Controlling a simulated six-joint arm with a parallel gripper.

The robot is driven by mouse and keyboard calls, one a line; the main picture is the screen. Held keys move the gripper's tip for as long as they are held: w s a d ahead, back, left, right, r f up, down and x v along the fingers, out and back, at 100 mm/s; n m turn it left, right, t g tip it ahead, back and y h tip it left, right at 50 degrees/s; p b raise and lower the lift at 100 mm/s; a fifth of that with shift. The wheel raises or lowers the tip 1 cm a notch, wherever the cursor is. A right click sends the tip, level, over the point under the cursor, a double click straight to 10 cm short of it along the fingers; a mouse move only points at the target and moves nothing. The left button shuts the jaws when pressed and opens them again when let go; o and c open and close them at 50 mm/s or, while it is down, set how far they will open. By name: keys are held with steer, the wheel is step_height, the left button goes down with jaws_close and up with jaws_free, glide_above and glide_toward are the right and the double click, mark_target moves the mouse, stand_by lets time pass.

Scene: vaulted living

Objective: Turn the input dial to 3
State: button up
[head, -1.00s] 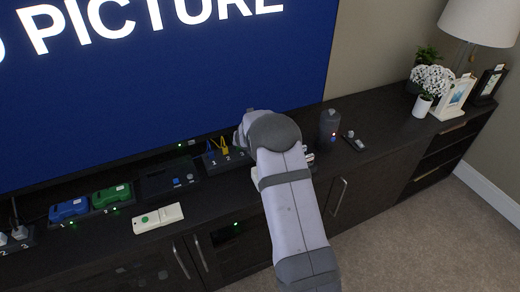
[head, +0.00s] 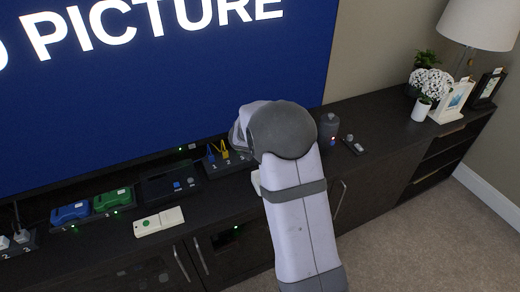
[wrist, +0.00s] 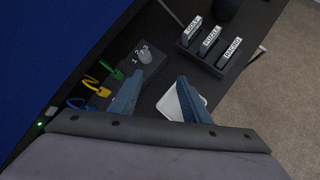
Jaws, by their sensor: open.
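In the wrist view the grey input dial (wrist: 146,57) sits on a dark box (wrist: 118,72), with the numerals 1, 2 and 3 beside it. I cannot tell which numeral it points at. In the head view my arm hides the dial and my fingers; the box's cable end (head: 218,158) shows left of my wrist.
A white pad (wrist: 172,106) lies partly behind my right finger. A rack with cartridges labelled GOLF, PUZZLE and RACING (wrist: 211,45) stands to the right. The screen (head: 150,90) rises behind the cabinet. A white remote (head: 159,221) and blue and green devices (head: 112,200) lie left.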

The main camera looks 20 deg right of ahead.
steer(key=w+f+h+b, duration=0.1)
steer(key=f+b, duration=0.1)
steer(key=b, duration=0.2)
steer(key=w+f+n+t+h+b, duration=0.1)
steer(key=f+b, duration=0.1)
steer(key=b, duration=0.2)
steer(key=w+f+n+h+b, duration=0.1)
steer(key=f+b, duration=0.2)
steer(key=b, duration=0.2)
steer(key=shift+w+a+t+h, duration=0.3)
steer(key=shift+w+h, duration=0.05)
steer(key=shift+h, duration=0.05)
steer(key=shift+w+a+n+t+h+b, duration=0.35)
steer(key=shift+w+b, duration=0.25)
steer(key=shift+b, duration=0.45)
steer(key=shift+w+a+r+h+b, duration=0.2)
steer(key=shift+w+h+b, duration=0.05)
steer(key=shift+b, duration=0.05)
steer(key=shift+r+t, duration=0.15)
steer(key=shift+t, duration=0.1)
steer(key=shift+x, duration=3.75)
steer(key=shift+s, duration=0.1)
